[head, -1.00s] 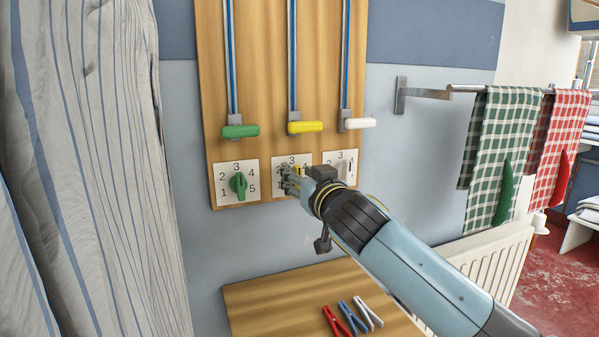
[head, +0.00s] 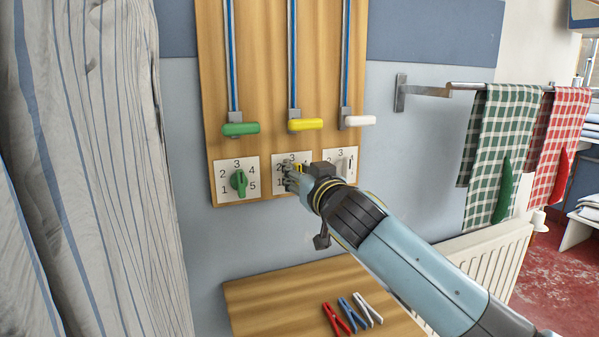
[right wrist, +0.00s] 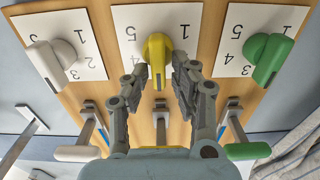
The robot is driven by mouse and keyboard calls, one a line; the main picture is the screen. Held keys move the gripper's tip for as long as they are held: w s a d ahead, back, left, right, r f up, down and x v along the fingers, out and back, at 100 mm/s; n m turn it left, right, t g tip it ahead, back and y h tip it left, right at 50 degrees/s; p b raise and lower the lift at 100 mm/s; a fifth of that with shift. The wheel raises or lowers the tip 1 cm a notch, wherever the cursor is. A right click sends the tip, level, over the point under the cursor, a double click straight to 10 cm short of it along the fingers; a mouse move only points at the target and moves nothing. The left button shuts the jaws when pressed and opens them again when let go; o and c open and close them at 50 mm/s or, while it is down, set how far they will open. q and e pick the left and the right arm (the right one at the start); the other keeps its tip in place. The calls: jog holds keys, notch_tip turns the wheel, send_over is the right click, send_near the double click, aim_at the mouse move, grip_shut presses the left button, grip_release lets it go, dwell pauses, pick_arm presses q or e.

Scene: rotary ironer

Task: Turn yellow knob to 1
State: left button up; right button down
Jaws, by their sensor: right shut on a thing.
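The yellow knob (right wrist: 157,50) sits on the middle white dial plate (right wrist: 125,15) on the wooden board. In the right wrist view, which looks upside down, the figures 5 and 1 show on either side of it. My right gripper (right wrist: 158,68) has a finger on each side of the knob and is shut on it. In the head view the gripper (head: 293,177) covers most of the dial, with only a bit of yellow (head: 298,169) showing. My left gripper is not in view.
A green knob (head: 239,181) is left of the yellow one, a white knob (right wrist: 50,62) right of it in the head view. Green, yellow (head: 306,125) and white levers hang above. A wooden shelf (head: 270,300) with several pegs is below; a striped curtain (head: 90,160) is left.

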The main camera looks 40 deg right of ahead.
jog(key=shift+n, duration=0.3)
jog(key=shift+w+a+f+n+p, duration=0.2)
jog(key=shift+n+p, duration=0.75)
jog(key=shift+n, duration=2.95)
jog(key=shift+a+f+n+p, duration=0.3)
jog(key=shift+n+p, duration=0.6)
jog(key=shift+n, duration=3)
jog(key=shift+w+a+f+n+p, duration=0.1)
jog(key=shift+f+n+p, duration=0.55)
jog(key=shift+n, duration=3.25)
jog(key=shift+r+p, duration=0.3)
jog(key=c, duration=1.4)
grip_release()
jog(key=shift+o, duration=0.4)
jog(key=shift+f, duration=0.4)
